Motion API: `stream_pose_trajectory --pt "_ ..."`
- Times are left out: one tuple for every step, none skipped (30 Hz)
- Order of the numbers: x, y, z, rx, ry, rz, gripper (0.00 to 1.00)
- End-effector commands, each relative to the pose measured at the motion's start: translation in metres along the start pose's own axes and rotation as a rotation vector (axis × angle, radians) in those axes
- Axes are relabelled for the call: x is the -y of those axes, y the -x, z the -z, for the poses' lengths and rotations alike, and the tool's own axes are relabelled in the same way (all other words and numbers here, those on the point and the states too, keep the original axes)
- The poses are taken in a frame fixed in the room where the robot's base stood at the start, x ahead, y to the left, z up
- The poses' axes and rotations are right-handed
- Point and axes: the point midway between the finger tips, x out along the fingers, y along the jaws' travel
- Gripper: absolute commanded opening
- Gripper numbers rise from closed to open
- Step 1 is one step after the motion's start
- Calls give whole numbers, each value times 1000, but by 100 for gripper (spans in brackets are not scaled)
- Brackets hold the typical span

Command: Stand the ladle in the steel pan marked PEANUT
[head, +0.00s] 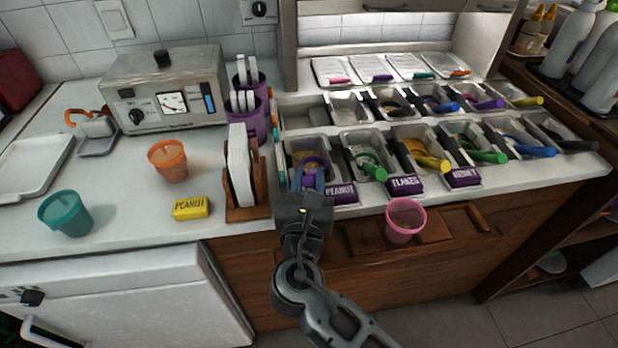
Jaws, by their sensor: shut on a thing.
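The steel pan marked PEANUT (291,147) is the leftmost pan of the front row, with brown-orange contents. Its purple label (338,192) sits at the front edge. My gripper (311,174) reaches in over the front of this pan from below. It is shut on a purple-ended ladle (310,167), which shows between the fingers at the pan. The ladle's lower part is hidden, so I cannot tell whether it touches the contents or the pan wall.
Neighbouring pans hold ladles with green (372,170), yellow (432,163) and blue handles. A pink cup (405,220) stands at the counter's front edge, right of my arm. A wooden holder with white cards (240,170) stands close on the left.

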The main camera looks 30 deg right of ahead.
Motion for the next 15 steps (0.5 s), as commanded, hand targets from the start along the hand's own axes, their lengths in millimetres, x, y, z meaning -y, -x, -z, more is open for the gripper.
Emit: stream_pose_trajectory --pt "0 0 0 0 0 0 0" --pt "0 0 0 0 0 0 0" --pt "0 0 0 0 0 0 0" --pt "0 0 0 0 0 0 0" --pt "0 0 0 0 0 0 0" --pt "0 0 0 0 1 0 34" --pt "0 0 0 0 1 0 37" --pt "0 0 0 0 1 0 40" --pt "0 0 0 0 1 0 44" --pt "0 0 0 0 1 0 47" --pt "0 0 0 0 1 0 50" --pt "0 0 0 0 1 0 54" --pt "0 0 0 0 1 0 56" --pt "0 0 0 0 1 0 59" --pt "0 0 0 0 1 0 61"
